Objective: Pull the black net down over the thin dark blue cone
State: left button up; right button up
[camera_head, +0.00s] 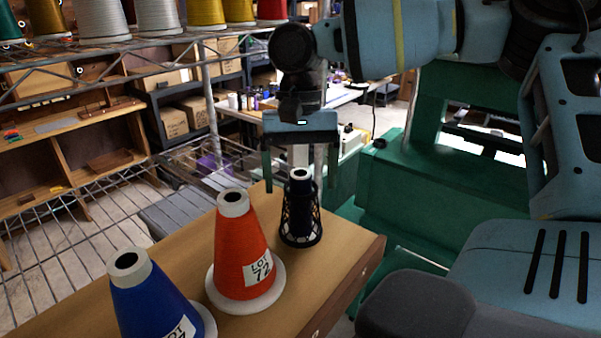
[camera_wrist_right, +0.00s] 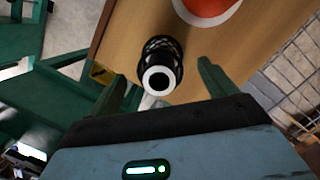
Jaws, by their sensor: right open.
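The thin dark blue cone (camera_head: 300,187) stands upright near the far end of the wooden surface, its pale open top showing. The black net (camera_head: 300,228) is around its lower part, with a wide dark rim near the base. In the right wrist view the cone's pale top (camera_wrist_right: 147,83) faces the camera, and the net (camera_wrist_right: 163,45) shows behind it. My right gripper (camera_head: 300,188) is open, pointing down, with a finger to each side of the cone. My left gripper is not in view.
An orange cone (camera_head: 240,245) labelled LOT 72 stands close by, left of the net, on a pale base. A blue cone (camera_head: 150,300) is nearer. The wooden surface (camera_head: 330,262) is bare to the right. A wire rack (camera_head: 60,235) runs along the left, and green machinery (camera_head: 440,190) stands right.

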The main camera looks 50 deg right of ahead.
notch_tip(320, 180, up, 8)
jog(key=w+d, duration=0.1)
jog(key=shift+f, duration=0.15)
dwell(0.4)
jog(key=shift+w, duration=0.1)
